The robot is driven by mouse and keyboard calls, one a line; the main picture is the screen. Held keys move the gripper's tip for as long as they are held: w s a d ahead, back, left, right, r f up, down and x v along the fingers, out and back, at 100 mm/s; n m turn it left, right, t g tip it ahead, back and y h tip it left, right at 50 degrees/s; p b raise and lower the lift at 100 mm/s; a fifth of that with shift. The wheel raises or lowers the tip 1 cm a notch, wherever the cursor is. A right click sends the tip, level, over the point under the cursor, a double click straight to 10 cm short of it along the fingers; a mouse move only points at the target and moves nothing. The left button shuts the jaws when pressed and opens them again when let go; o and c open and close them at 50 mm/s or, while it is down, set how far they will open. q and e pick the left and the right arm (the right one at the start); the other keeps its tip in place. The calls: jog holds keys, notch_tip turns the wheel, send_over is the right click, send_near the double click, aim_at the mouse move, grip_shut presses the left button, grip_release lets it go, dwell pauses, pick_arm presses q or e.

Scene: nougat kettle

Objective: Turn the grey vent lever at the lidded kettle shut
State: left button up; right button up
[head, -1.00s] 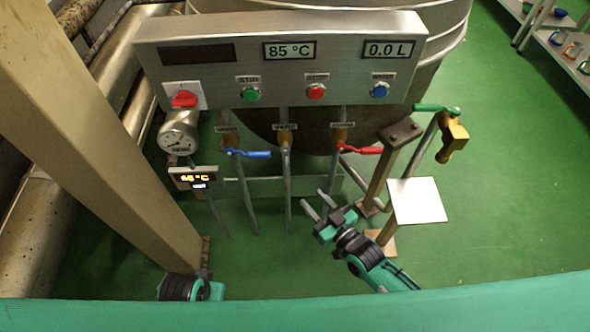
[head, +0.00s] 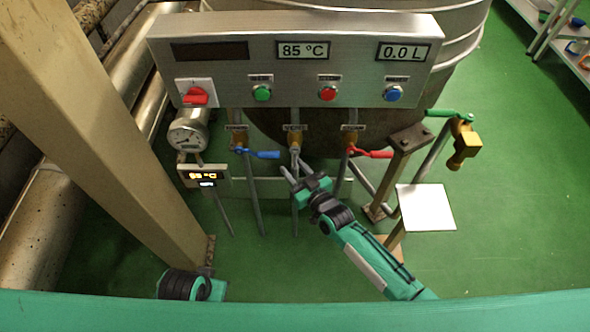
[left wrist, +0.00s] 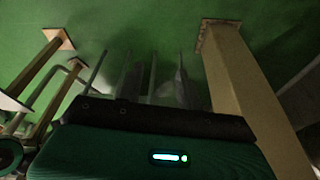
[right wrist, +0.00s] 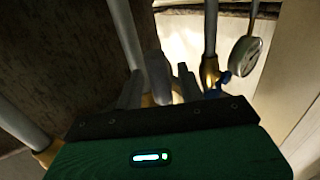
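The grey vent lever (head: 296,155) sits on the middle brass valve in the head view, below the panel, and points roughly down. My right gripper (head: 289,172) is just below and in front of it. In the right wrist view the grey lever (right wrist: 158,75) shows between the two spread fingers of my right gripper (right wrist: 160,90); I cannot tell whether they touch it. My left gripper (left wrist: 157,88) is open and empty low over the floor, away from the valves. The kettle (head: 455,50) stands behind the panel; its lid is out of view.
A blue lever (head: 262,154) is left of the grey one and a red lever (head: 375,154) right. The panel (head: 300,80) hangs above. A gauge (head: 187,136), a beige post (head: 110,120), a white plate (head: 425,207) and a brass tap (head: 463,145) stand around.

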grip_shut()
dwell(0.3)
